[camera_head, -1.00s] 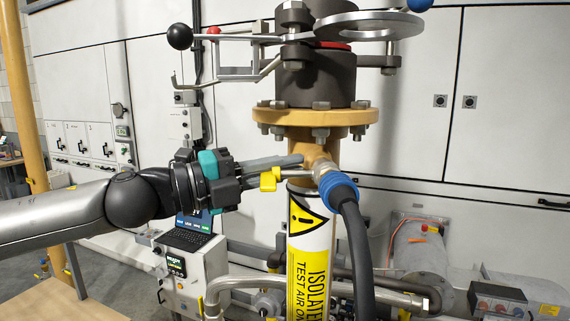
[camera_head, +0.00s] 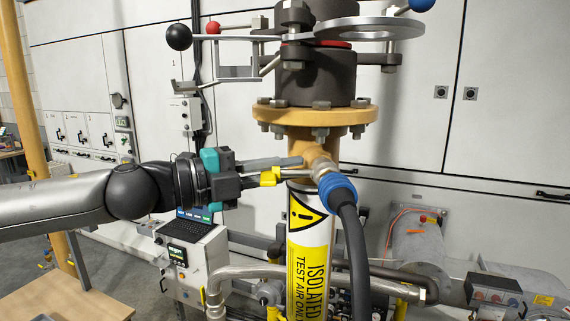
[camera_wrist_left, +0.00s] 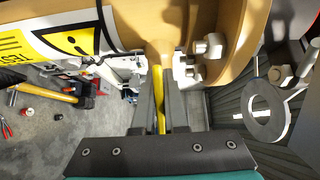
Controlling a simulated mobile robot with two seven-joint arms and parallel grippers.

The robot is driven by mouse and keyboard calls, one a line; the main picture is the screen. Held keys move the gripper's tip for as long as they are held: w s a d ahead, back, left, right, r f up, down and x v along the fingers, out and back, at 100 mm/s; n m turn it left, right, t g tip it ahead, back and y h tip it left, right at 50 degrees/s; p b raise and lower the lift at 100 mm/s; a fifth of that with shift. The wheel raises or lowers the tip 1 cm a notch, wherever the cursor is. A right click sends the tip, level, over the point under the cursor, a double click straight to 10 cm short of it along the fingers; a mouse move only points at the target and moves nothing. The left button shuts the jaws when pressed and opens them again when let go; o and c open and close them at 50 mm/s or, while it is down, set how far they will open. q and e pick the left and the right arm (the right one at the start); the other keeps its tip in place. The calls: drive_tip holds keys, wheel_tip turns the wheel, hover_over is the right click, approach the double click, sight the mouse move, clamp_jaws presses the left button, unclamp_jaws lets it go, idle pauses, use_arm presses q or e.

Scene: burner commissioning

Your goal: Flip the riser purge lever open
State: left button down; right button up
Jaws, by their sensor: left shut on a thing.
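The riser purge lever shows as a yellow handle (camera_head: 268,178) at the side branch of the riser, just below the ochre flange. In the left wrist view the yellow lever (camera_wrist_left: 158,98) runs lengthwise between the two fingers. My left gripper (camera_head: 297,168) reaches in from the left and is shut on the lever, its fingertips close to the riser pipe. The fingers hide part of the lever and its pivot. A blue hose coupling (camera_head: 337,187) with a black hose sits at the right of the branch. My right gripper is not in view.
The riser (camera_head: 309,245) carries an "isolated, test air only" label. Above it are the flange (camera_head: 316,116) and a grey ring plate (camera_head: 369,28) with levers ending in black and blue knobs. A control box (camera_head: 190,262) stands behind, below my arm. A wooden tabletop (camera_head: 62,297) is at lower left.

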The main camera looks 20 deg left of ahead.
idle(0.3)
use_arm(q)
drive_tip(key=c, duration=1)
unclamp_jaws()
drive_tip(key=shift+o, duration=0.2)
drive_tip(key=b+v, duration=0.2)
drive_tip(key=b, duration=0.4)
drive_tip(key=shift+s+a+f, duration=0.15)
drive_tip(key=shift+s+a, duration=0.05)
drive_tip(key=b+v, duration=0.7)
drive_tip(key=v, duration=0.5)
drive_tip(key=shift+s+a+r, duration=0.25)
